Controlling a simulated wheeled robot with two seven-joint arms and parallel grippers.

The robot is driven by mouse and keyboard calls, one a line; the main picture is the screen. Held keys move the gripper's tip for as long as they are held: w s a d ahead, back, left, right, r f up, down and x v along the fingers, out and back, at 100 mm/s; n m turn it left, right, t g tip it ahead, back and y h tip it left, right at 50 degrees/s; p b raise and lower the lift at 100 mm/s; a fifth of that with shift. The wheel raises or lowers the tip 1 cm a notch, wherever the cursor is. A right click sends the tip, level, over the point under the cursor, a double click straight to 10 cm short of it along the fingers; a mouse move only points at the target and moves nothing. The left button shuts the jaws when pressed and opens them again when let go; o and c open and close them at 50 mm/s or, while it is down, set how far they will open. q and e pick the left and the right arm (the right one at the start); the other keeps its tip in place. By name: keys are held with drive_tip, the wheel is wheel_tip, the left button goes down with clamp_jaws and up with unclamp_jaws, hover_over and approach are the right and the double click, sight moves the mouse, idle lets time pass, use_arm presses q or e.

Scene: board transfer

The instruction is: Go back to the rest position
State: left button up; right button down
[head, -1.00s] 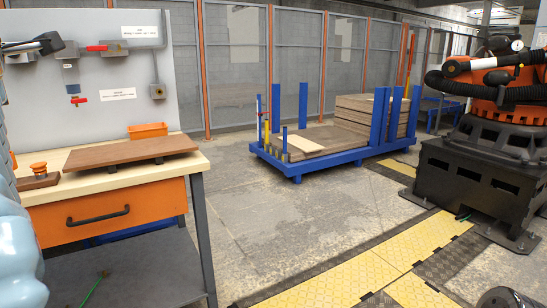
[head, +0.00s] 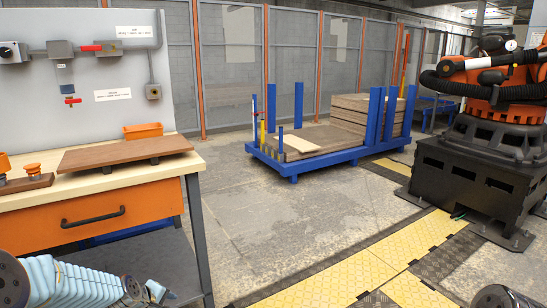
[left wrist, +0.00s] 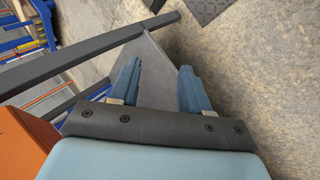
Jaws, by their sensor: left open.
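The brown board (head: 125,154) lies flat on the workbench top, resting on small dark supports, with nothing gripping it. My left arm is low at the bottom left of the head view, in front of the workbench. Its gripper is at the lower edge there, small and hard to make out. In the left wrist view my left gripper (left wrist: 160,88) shows two blue fingers spread apart with nothing held between them. Behind the fingers are a grey shelf surface, dark frame bars and the floor. My right gripper is not in view.
The workbench (head: 100,181) has an orange drawer (head: 150,203) and a lower grey shelf (head: 185,270) close to my left arm. A blue cart (head: 333,155) with stacked boards (head: 350,115) stands behind. An orange robot (head: 500,95) stands right. The middle floor is open.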

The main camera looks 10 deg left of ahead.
use_arm(q)
drive_tip(key=s+d+f+m+g+h, duration=0.1)
drive_tip(key=s+d+f+m, duration=0.2)
drive_tip(key=d+f, duration=0.4)
drive_tip(key=s+d+f+m+g+h, duration=0.25)
drive_tip(key=d+f, duration=0.25)
drive_tip(key=d, duration=0.4)
drive_tip(key=s+d+f+m+g, duration=0.1)
drive_tip(key=s+d+f+m, duration=0.2)
drive_tip(key=s+d, duration=0.3)
drive_tip(key=s+d+f+m+g, duration=0.2)
drive_tip(key=s+d+f+m, duration=0.2)
drive_tip(key=s+d, duration=0.3)
drive_tip(key=s+f, duration=0.1)
drive_tip(key=s, duration=0.2)
drive_tip(key=shift+s+d+f, duration=0.15)
drive_tip(key=shift+s+f, duration=0.05)
drive_tip(key=shift+s, duration=0.1)
